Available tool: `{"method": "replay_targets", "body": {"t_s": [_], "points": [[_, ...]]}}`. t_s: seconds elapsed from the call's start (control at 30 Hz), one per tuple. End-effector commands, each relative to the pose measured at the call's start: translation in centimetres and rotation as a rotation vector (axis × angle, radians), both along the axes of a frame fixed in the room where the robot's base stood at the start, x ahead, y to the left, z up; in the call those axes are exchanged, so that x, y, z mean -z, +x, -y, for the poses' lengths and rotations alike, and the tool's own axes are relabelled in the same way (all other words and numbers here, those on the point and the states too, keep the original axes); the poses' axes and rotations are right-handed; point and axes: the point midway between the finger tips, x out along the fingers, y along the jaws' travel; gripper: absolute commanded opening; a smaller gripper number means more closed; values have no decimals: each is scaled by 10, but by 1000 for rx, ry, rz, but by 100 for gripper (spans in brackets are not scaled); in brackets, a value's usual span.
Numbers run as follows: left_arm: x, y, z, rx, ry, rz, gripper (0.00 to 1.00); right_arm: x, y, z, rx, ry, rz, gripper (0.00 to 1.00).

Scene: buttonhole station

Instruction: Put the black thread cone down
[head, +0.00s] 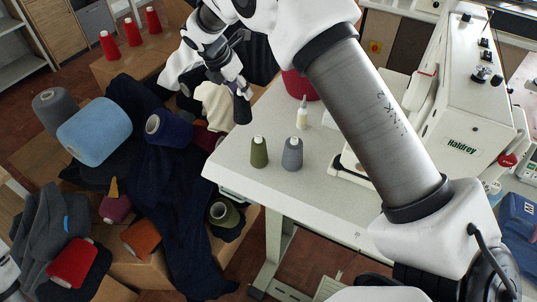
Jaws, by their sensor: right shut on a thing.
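My right gripper (239,86) is shut on the black thread cone (242,110), a small dark cone hanging below the fingers. In the head view the cone appears at the left edge of the pale sewing table (229,165). I cannot tell whether it touches the tabletop. An olive green cone (259,152) and a grey cone (292,154) stand upright side by side near the table's front left corner. My left gripper is not in view.
A white glue-like bottle (302,113) and a large red cone (299,86) stand farther back on the table. The Haldrey machine (455,100) is at right. Boxes with dark cloth and large cones, including a blue one (94,131), crowd the left.

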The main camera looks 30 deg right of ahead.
Motion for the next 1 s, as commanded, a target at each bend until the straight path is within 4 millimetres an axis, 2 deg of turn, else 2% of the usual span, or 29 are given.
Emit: {"method": "replay_targets", "body": {"t_s": [0.03,0.1,0.27,0.5,0.8,1.0], "points": [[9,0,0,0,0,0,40,2,4,14,-117,4,1,0],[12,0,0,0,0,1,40,-1,10,27,-278,2,1,0],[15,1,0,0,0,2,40,-2,17,41,-464,0,-4,0],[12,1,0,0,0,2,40,45,17,42,-486,-1,-9,0],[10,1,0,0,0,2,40,90,18,41,-483,-1,-8,0],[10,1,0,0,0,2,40,94,18,41,-482,0,-4,0]]}}
